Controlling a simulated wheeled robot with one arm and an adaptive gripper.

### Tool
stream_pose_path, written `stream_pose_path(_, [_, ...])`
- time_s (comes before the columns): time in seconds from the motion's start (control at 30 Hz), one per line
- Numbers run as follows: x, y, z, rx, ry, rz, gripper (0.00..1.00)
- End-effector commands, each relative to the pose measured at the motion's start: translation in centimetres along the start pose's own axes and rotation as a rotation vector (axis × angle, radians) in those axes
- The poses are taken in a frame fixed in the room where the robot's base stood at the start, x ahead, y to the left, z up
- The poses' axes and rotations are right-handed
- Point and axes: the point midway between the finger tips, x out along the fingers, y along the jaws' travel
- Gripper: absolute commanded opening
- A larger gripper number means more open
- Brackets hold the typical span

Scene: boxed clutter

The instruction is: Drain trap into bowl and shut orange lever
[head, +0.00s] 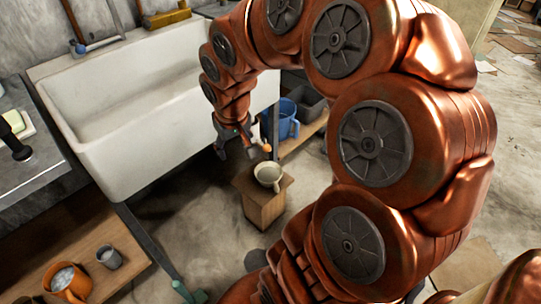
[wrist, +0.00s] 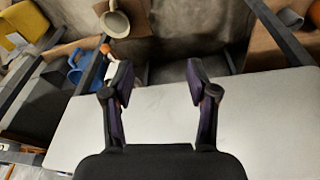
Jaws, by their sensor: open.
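A pale bowl (head: 268,176) stands upright on a wooden block (head: 264,208) beside the white sink. The bowl also shows at the top of the wrist view (wrist: 116,24). The small orange lever end (head: 267,148) is just above the bowl and right of my gripper (head: 237,150); it shows in the wrist view (wrist: 105,48) too, beyond the left finger. My gripper is open and empty, with its fingers (wrist: 160,82) wide apart in the wrist view. The trap is mostly hidden behind my gripper and left finger; its contents cannot be seen.
The white sink (head: 130,90) stands left of my gripper. A blue bucket (head: 286,120) and a grey bin (head: 308,103) sit behind the bowl. Floor around the block is mostly clear.

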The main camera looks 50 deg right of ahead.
Motion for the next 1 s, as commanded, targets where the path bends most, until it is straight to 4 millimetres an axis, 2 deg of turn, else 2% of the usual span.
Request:
stream_pose_path(0.03, [3.2, 1.1, -0.5, 0.028, 0.022, 0.003, 0.58])
stream_pose_path(0.1, [5.5, 2.7, -1.9, 0.061, 0.060, 0.006, 0.58])
stream_pose_path(0.3, [12.0, 7.8, -4.6, 0.160, 0.160, 0.022, 0.58])
stream_pose_path(0.5, [17.0, 13.0, -6.3, 0.246, 0.247, 0.041, 0.58])
stream_pose_path(0.6, [18.5, 14.9, -6.6, 0.276, 0.274, 0.048, 0.58])
stream_pose_path(0.7, [19.3, 16.1, -6.8, 0.294, 0.294, 0.053, 0.58])
stream_pose_path(1.0, [20.5, 16.8, -7.3, 0.301, 0.303, 0.056, 0.58])
